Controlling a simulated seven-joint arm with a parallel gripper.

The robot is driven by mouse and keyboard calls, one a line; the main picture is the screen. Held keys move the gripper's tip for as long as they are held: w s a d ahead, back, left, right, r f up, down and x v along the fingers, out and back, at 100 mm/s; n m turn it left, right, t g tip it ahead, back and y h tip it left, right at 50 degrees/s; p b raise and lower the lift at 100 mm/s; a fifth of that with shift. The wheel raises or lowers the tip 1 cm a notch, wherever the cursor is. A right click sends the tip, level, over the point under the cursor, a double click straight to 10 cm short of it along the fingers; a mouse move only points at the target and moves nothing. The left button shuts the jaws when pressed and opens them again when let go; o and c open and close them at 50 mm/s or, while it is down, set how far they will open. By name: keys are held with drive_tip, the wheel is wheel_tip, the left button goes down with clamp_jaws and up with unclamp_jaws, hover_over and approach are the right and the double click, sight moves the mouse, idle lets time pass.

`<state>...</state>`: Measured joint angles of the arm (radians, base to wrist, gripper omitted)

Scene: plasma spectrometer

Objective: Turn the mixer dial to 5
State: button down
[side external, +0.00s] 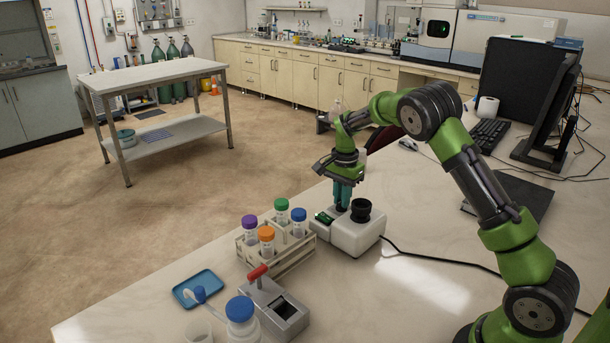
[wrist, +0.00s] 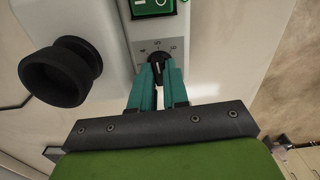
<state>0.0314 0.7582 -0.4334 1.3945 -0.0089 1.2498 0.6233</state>
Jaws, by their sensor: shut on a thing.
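The mixer (side external: 347,237) is a white box on the bench with a black round cup on top and a green switch panel. Its black cup also shows in the wrist view (wrist: 62,72), left of my gripper. The mixer dial (wrist: 160,66) is a small dark knob on a grey scale plate. My gripper (wrist: 161,78), with teal fingers, is shut on the dial from above. It points straight down at the mixer in the side view (side external: 342,205). The fingers cover part of the dial, and its exact setting is too small to read.
A tube rack (side external: 278,250) with several capped tubes stands left of the mixer. A grey device with a red handle (side external: 272,300), a blue tray (side external: 198,288) and a blue-capped bottle (side external: 241,318) lie nearer. A black cable (side external: 440,259) runs right from the mixer.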

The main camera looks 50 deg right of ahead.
drive_tip(key=shift+r+m, duration=0.1)
drive_tip(key=shift+m, duration=0.3)
drive_tip(key=c, duration=1.1)
unclamp_jaws()
wheel_tip(320, 180, up, 17)
drive_tip(key=shift+f, duration=0.1)
